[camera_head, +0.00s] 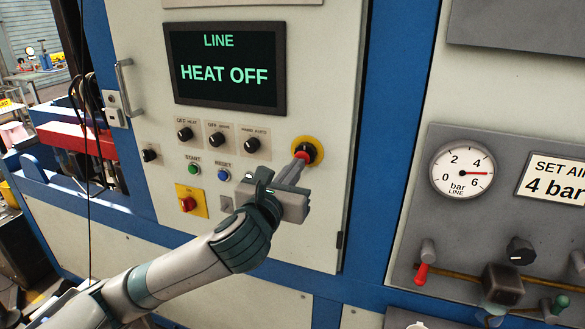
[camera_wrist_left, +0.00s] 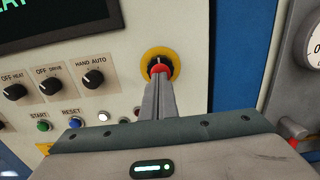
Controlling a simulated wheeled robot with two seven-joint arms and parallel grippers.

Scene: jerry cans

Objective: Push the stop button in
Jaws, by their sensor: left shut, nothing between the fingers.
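The stop button is a red knob (camera_head: 302,155) in a round yellow ring (camera_head: 317,143) on the cream cabinet door, right of the black selector knobs. My left gripper (camera_head: 298,163) is shut and empty, its fingertips at the button and hiding part of its red face. In the left wrist view the red knob (camera_wrist_left: 160,69) and yellow ring (camera_wrist_left: 147,60) show just beyond the fingertips (camera_wrist_left: 160,82). They look to be touching or nearly touching the red. I cannot tell how deep the button sits. My right gripper is not in view.
A screen (camera_head: 225,65) above reads "LINE HEAT OFF". Green start (camera_head: 194,169) and blue reset (camera_head: 223,174) buttons and a red knob on a yellow plate (camera_head: 188,203) are left of my gripper. A pressure gauge (camera_head: 462,171) is on the right. A door handle (camera_head: 124,90) sticks out left.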

